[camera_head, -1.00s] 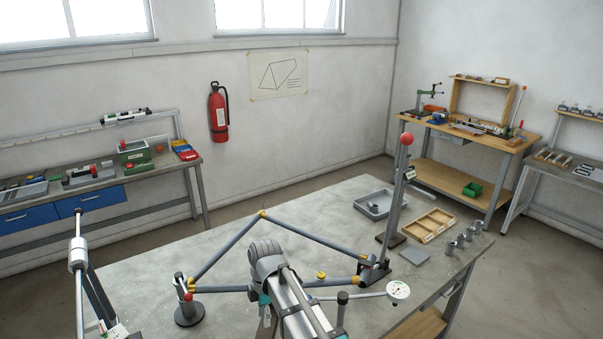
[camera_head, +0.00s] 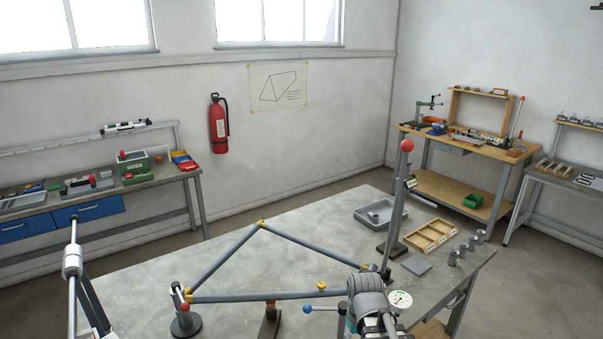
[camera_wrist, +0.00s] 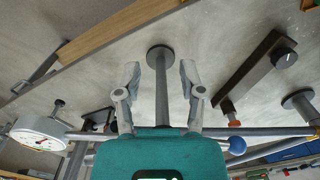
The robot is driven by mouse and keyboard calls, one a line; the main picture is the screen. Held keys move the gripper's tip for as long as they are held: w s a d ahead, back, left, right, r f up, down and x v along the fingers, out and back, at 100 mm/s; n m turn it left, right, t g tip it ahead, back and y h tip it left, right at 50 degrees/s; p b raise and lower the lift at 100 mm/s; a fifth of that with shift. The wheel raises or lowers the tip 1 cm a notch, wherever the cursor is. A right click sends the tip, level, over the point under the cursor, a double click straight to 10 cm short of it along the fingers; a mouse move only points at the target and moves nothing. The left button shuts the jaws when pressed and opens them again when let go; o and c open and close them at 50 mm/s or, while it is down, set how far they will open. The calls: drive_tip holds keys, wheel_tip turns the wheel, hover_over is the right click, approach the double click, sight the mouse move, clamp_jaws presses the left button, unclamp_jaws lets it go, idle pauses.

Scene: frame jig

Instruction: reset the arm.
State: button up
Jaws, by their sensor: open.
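My gripper (camera_wrist: 160,75) is open in the wrist view, its two grey fingers spread apart. A grey post with a round disc foot (camera_wrist: 160,58) shows between the fingers in the picture; I cannot tell how far beyond them it is. In the head view my arm's grey wrist covers the right end of the frame, and my fingers are hidden. A lever with a blue ball (camera_head: 307,309) is left of my arm; the ball also shows in the wrist view (camera_wrist: 237,146).
A dial gauge (camera_head: 400,299) is close to the right of my arm. A tall lever with a red ball (camera_head: 407,146) stands behind it. A grey tray (camera_head: 368,217) and a wooden tray (camera_head: 428,247) lie at the bench's right. The back of the bench is clear.

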drive_tip(key=d+m, duration=0.1)
drive_tip(key=s+d+m, duration=0.1)
drive_tip(key=shift+d+f+m, duration=0.15)
drive_tip(key=shift+d+m, duration=0.15)
drive_tip(key=shift+d, duration=0.1)
